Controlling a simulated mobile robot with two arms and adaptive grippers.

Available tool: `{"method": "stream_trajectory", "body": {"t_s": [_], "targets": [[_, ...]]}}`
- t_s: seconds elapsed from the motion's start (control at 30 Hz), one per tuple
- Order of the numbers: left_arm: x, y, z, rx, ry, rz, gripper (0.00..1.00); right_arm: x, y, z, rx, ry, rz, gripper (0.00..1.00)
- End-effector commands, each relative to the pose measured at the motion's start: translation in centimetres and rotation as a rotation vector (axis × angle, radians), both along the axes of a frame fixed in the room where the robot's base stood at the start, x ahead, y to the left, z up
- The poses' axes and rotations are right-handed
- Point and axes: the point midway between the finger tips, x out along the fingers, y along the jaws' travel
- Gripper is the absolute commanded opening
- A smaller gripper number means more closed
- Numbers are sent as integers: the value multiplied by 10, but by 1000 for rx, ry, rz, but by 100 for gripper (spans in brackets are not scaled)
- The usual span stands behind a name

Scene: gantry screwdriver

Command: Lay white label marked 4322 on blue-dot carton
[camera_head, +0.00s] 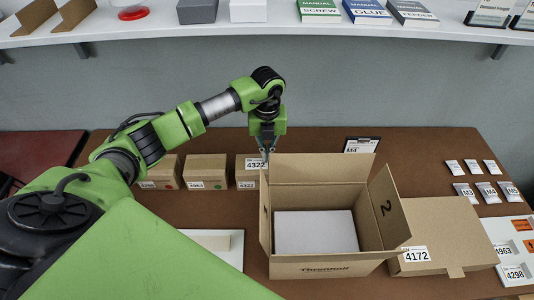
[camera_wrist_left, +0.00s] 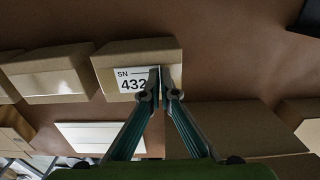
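The white label marked 4322 (camera_head: 256,163) lies over the top of a small brown carton (camera_head: 243,174), the rightmost of a row of three. That carton's front also carries a small 4322 sticker; no blue dot shows on its visible part. My left gripper (camera_head: 267,156) points down at the label's right end. In the left wrist view the label (camera_wrist_left: 132,82) reads "SN 432", its last digit hidden by a finger. The fingertips (camera_wrist_left: 160,94) are close together at its right edge; whether they pinch it is unclear. The carton (camera_wrist_left: 112,58) also shows there. My right gripper is not in view.
A large open box (camera_head: 315,266) with a white block inside stands right of the carton and hides part of it. Two other small cartons, with a red dot (camera_head: 163,167) and a green dot (camera_head: 206,167), stand to the left. A flat carton marked 4172 (camera_head: 450,235) is at right.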

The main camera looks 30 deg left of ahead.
Motion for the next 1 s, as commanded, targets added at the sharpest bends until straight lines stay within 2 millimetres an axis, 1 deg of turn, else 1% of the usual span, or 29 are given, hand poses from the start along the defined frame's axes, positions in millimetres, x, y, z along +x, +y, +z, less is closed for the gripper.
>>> {"method": "stream_trajectory", "body": {"t_s": [0.07,0.1,0.17,0.47,0.57,0.67,0.8,0.9,1.0], "targets": [[0,0,0,0,0,0,0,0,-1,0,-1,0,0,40],[0,0,0,0,0,0,9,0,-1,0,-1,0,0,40],[0,0,0,0,0,0,24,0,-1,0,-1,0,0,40],[0,0,0,0,0,0,24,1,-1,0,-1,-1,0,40],[1,0,5,0,-1,0,24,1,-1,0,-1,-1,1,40],[1,0,18,0,-4,-1,24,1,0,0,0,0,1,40],[1,0,43,0,-5,0,24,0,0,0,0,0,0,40],[1,0,58,0,-4,0,24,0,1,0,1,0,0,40],[1,0,68,-1,-3,0,24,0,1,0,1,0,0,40]]}}
